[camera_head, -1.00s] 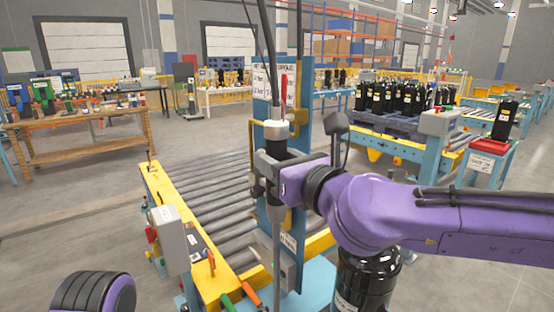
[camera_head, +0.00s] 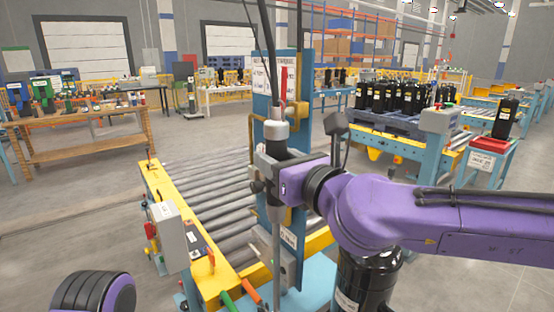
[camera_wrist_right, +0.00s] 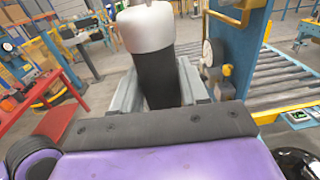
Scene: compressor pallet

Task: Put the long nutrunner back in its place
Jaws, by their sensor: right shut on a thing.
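The long nutrunner (camera_head: 274,131) has a dark body, a pale grey collar and a long thin shaft pointing down. My right gripper (camera_head: 270,168) is shut on its dark body and holds it upright in front of the blue post (camera_head: 262,95). In the right wrist view, the nutrunner (camera_wrist_right: 150,60) stands between the two grey fingers (camera_wrist_right: 160,95). The post carries yellow brackets (camera_head: 252,128); the tool covers part of the post, and I cannot tell whether it touches a bracket. My left gripper is out of view.
A roller conveyor (camera_head: 215,205) with yellow rails runs behind and left of the post. A grey control box (camera_head: 168,235) stands at its near end. A black compressor (camera_head: 365,280) stands below my right arm. A red table (camera_wrist_right: 60,122) is at left in the wrist view.

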